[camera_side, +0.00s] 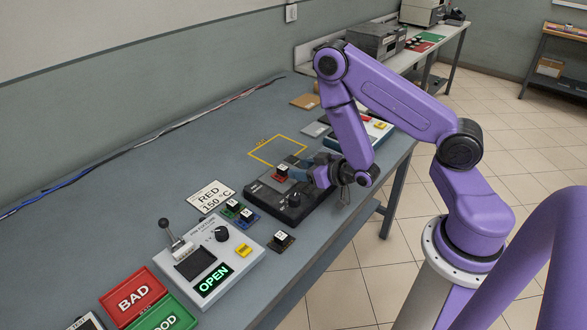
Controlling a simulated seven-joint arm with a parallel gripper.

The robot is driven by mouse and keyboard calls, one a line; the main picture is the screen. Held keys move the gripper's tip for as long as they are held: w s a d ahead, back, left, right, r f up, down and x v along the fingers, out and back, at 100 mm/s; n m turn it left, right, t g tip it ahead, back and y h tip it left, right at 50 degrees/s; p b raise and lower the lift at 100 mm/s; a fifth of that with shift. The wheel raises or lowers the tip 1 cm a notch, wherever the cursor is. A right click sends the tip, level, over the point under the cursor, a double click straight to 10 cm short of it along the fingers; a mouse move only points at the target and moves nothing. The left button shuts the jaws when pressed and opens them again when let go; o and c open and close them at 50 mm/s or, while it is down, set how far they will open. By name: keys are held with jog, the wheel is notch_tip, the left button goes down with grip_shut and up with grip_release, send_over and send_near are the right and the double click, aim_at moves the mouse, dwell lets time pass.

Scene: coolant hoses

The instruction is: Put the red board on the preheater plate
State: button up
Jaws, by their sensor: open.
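The red board (282,173), a small square with a dark block on top, appears to rest on the plate area of the dark preheater (262,191). The preheater has a round black knob on its front right part. My gripper (309,175) is open, low over the right side of the preheater, close to the right of the red board. I cannot tell whether its fingers touch the board; the fingertips are small and partly hidden.
A card reading RED 150 °C (210,196) lies left of the preheater. Green (230,208), blue (249,216) and black (281,241) boards sit near the grey fixture (238,262) showing OPEN. BAD (133,296) and GOOD (168,318) trays stand at lower left. A yellow outline (262,146) encloses clear bench.

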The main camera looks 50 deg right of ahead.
jog(key=shift+v, duration=1.05)
jog(key=a+g+y, duration=0.1)
jog(key=a, duration=0.2)
jog(key=a+r+n+g+y, duration=0.1)
jog(key=a, duration=0.2)
jog(key=s+a+n+g, duration=0.1)
jog(key=a, duration=0.2)
jog(key=shift+a+r+y, duration=0.15)
jog(key=shift+r+y, duration=0.2)
jog(key=shift+y, duration=0.05)
jog(key=s+a+r+n+g+y, duration=0.1)
jog(key=s+a+r+n+g, duration=0.35)
jog(key=s+a, duration=0.25)
jog(key=s+d+r+n+g+h, duration=0.1)
jog(key=s+d+r+n+g, duration=0.1)
jog(key=s, duration=0.6)
jog(key=s+d+r+n+g+h, duration=0.2)
jog(key=s+r+n+g, duration=0.1)
jog(key=s+r, duration=0.4)
jog(key=shift+s+d+n+g, duration=0.35)
jog(key=shift+s+n, duration=0.2)
jog(key=shift+s, duration=0.4)
